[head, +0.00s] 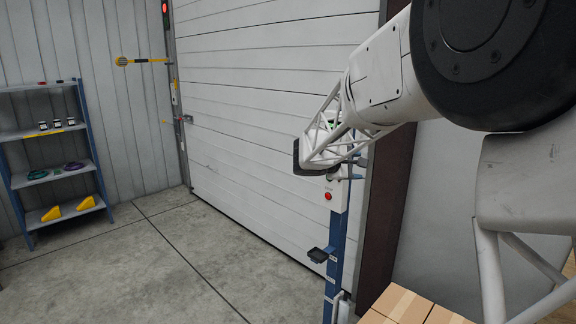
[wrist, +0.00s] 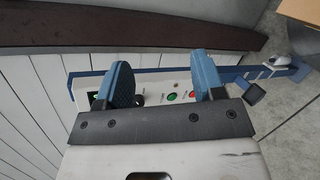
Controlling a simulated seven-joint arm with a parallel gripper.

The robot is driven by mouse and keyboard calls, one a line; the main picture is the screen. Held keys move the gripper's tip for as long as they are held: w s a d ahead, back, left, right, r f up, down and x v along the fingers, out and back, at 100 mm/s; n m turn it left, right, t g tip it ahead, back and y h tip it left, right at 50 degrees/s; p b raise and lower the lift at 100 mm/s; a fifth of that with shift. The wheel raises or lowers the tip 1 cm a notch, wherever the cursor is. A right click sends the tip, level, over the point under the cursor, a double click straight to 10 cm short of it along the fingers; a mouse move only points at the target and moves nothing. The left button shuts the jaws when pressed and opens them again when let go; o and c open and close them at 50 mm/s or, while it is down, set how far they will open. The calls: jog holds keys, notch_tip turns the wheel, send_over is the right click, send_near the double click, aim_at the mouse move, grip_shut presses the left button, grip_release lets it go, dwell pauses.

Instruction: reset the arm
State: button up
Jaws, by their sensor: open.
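My gripper (wrist: 162,80) is open in the wrist view, with its two blue fingers apart and nothing held between them. Behind the fingers is a white control box (wrist: 178,98) with a green and a red button. It is on a blue post (wrist: 228,74). In the head view, my white arm comes in from the upper right, and its lattice-framed end is in front of the upper part of the blue post (head: 337,250). The control box (head: 333,193) shows below it with its red button. I cannot tell whether the gripper touches the box.
A large white shutter door (head: 260,100) stands behind the post. Cardboard boxes (head: 402,304) are at the bottom right. A blue-framed shelf (head: 45,132) holding small items stands at the left. The concrete floor (head: 130,270) between shelf and post is clear.

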jog(key=s+d+f+m+g+y, duration=0.1)
jog(key=s+d+m+g+y, duration=0.15)
jog(key=s, duration=1.05)
jog(key=s+d+m+g+y, duration=0.2)
jog(key=s+m, duration=0.2)
jog(key=s, duration=0.9)
jog(key=s+a+f+m+y, duration=0.1)
jog(key=s+a+f+y, duration=0.1)
jog(key=s, duration=0.6)
jog(key=s+a+f+m+y, duration=0.2)
jog(key=s+f+y, duration=0.1)
jog(key=s, duration=0.6)
jog(key=s+a+f+m+y, duration=0.2)
jog(key=s, duration=0.6)
jog(key=shift+s+f, duration=0.35)
jog(key=shift+s, duration=0.05)
jog(key=shift+m+g, duration=0.25)
jog(key=shift+c, duration=0.3)
